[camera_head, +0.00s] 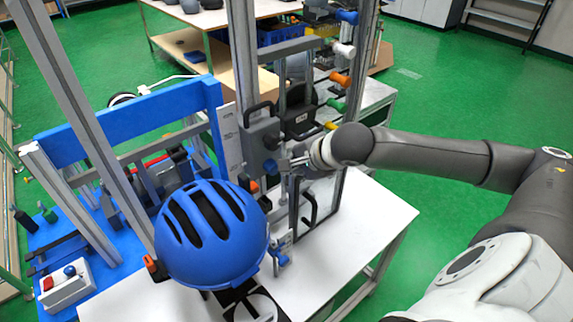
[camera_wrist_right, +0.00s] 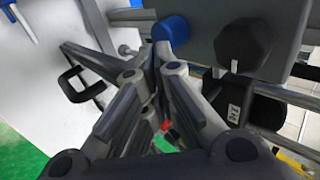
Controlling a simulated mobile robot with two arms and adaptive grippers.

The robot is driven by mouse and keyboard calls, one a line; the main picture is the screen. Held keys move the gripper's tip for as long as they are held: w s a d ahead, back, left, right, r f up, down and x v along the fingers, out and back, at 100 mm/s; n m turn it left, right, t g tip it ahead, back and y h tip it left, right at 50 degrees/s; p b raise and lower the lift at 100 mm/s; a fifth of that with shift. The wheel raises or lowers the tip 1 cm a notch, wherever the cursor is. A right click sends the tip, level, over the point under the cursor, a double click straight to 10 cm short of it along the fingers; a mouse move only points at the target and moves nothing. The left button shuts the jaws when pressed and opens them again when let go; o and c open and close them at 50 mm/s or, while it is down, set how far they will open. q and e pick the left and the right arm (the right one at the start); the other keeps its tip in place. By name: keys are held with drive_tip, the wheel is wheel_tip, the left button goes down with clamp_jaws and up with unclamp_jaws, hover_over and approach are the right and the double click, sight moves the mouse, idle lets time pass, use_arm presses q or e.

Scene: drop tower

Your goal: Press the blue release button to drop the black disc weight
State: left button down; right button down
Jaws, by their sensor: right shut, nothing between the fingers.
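A blue button (camera_head: 270,166) sits low on the grey box fixed to the tower post. It also shows in the right wrist view (camera_wrist_right: 171,28), at the tips of my right gripper. My right gripper (camera_head: 284,165) is shut and empty, its fingertips (camera_wrist_right: 160,52) pointing at the button. They are touching or very close; I cannot tell which. A black faceted knob (camera_wrist_right: 243,47) sits beside the button on the same grey face. A black rounded part (camera_head: 300,118) is behind the box; I cannot tell whether it is the disc weight. My left gripper is not in view.
A blue helmet (camera_head: 212,236) hangs in front of the tower, above the white table (camera_head: 365,220). A control box (camera_head: 68,288) with red and blue buttons stands at the lower left. Metal posts (camera_head: 245,60) and coloured-ended handles (camera_head: 340,79) crowd the space around the box.

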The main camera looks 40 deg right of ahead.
drive_tip(key=shift+x, duration=1.5)
drive_tip(key=shift+w, duration=0.1)
